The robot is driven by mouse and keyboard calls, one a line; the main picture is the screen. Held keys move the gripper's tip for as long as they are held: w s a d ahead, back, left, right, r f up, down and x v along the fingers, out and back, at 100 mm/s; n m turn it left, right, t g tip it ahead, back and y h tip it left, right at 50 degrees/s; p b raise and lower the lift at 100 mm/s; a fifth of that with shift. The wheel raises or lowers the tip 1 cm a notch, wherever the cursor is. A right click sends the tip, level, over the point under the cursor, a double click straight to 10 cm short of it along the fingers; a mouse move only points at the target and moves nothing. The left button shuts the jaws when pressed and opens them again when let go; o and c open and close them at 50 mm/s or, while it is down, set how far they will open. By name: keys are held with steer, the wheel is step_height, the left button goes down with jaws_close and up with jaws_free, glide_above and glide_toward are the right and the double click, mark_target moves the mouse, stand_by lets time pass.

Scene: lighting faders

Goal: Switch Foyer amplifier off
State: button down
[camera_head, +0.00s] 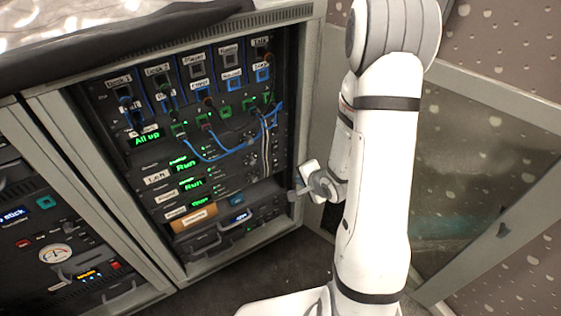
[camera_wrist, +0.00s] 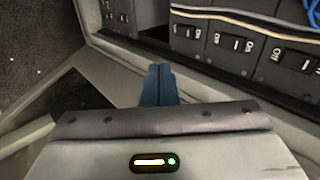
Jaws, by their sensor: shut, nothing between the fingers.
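In the head view, three stacked amplifier panels show green "Run" displays: the upper (camera_head: 183,167), the middle (camera_head: 192,184) and the lower (camera_head: 199,201). Their small name labels are too blurred to tell which is Foyer. My gripper (camera_head: 294,193) is beside the rack's right edge, low down, apart from the panels. In the wrist view, its blue fingers (camera_wrist: 160,84) are together and empty, near the rack frame. Beyond them are three black rocker switches marked On and Off: left (camera_wrist: 187,32), middle (camera_wrist: 235,43) and right (camera_wrist: 297,60). Their positions are unclear.
Blue patch cables (camera_head: 215,158) droop over the rack's upper panels. Pale cables (camera_wrist: 240,15) run close to the switches. A drawer-like unit with handles (camera_head: 205,243) sits at the rack's bottom. A second rack (camera_head: 60,240) stands left. A framed glass panel (camera_head: 470,170) is at right.

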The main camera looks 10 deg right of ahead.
steer(key=shift+a+m, duration=0.15)
steer(key=shift+m, duration=0.15)
steer(key=b, duration=0.5)
glide_toward(277, 170)
steer(key=w+f, duration=0.3)
steer(key=f, duration=0.2)
steer(key=shift+w+a+r, duration=0.25)
steer(key=shift+w+a, duration=0.3)
steer(key=shift+a, duration=0.05)
